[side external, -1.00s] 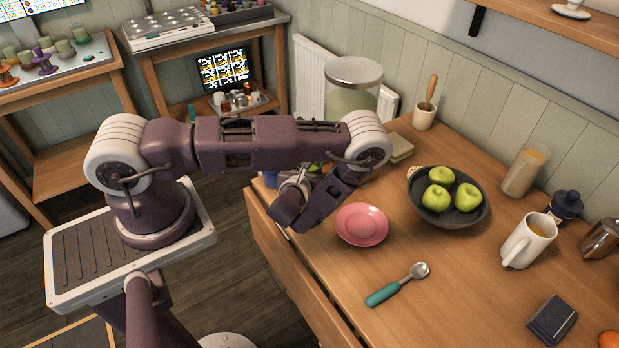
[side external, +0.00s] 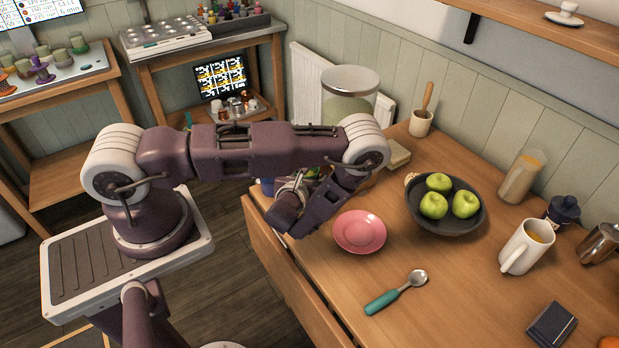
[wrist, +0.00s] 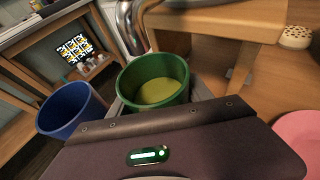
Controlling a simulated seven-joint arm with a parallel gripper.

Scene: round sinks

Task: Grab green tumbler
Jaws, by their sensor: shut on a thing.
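The green tumbler (wrist: 157,82) shows in the wrist view just beyond my gripper's dark body, with its open rim up and a yellowish-green inside. My gripper (wrist: 158,98) is shut on it; grey finger parts show at its left and right sides, and the body hides its lower part. In the side external view my gripper (side external: 290,200) is low at the table's left end, left of the pink plate. There the arm largely hides the tumbler, and I cannot tell whether it touches the table.
A blue tumbler (wrist: 70,110) stands close to the left of the green one. The pink plate (side external: 360,231) is right of my gripper. A dark bowl of green apples (side external: 447,215), a teal-handled spoon (side external: 397,292) and a white mug (side external: 527,246) are farther right. A large lidded jar (side external: 349,95) stands behind.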

